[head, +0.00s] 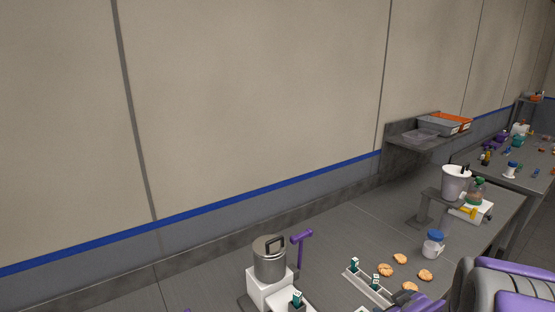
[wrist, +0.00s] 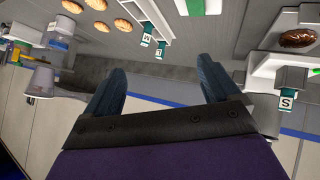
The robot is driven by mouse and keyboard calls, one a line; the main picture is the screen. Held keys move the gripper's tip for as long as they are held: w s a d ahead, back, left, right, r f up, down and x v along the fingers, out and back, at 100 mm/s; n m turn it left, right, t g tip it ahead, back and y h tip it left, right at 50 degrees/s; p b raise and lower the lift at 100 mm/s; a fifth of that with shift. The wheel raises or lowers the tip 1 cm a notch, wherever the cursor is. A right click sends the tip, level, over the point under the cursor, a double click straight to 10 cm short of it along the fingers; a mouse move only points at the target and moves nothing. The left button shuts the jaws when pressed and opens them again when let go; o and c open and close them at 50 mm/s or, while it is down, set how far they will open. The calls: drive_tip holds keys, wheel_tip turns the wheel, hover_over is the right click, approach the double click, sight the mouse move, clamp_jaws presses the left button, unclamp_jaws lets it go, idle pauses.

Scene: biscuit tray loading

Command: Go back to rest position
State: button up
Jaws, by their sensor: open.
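My gripper (wrist: 162,82) shows in the wrist view with its two dark blue-grey fingers spread apart and nothing between them. In the head view, part of my purple and grey arm fills the lower right corner, and the fingers are not clearly seen there. Several biscuits (head: 386,270) lie on the grey worktop beside a pale narrow tray (head: 366,284). Biscuits also show at the top left of the wrist view (wrist: 130,10), which looks upside down. My gripper is apart from them. In the wrist view, a dark brown biscuit (wrist: 298,39) sits on a white stand at the right.
A steel pot (head: 269,258) stands on a white block, near a purple post (head: 301,250). A blue-lidded jar (head: 433,244) and a white bucket (head: 455,182) on a grey stand are to the right. A wall shelf holds grey and orange trays (head: 437,124).

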drive_tip(key=s+a+r+m+g+h, duration=0.1)
drive_tip(key=s+r+m+g+h, duration=0.3)
drive_tip(key=s, duration=0.7)
drive_tip(key=s+a+r+g+y, duration=0.2)
drive_tip(key=s+a+g, duration=0.1)
drive_tip(key=s+a, duration=0.5)
drive_tip(key=s+a+r+m+g+y, duration=0.1)
drive_tip(key=s+a+g, duration=0.3)
drive_tip(key=s, duration=1.1)
drive_tip(key=a+y, duration=0.1)
drive_tip(key=a, duration=0.2)
drive_tip(key=shift+a+r+g, duration=0.3)
drive_tip(key=shift+a+r, duration=0.05)
drive_tip(key=shift+r, duration=0.05)
drive_tip(key=shift+w, duration=0.1)
drive_tip(key=shift+c, duration=0.4)
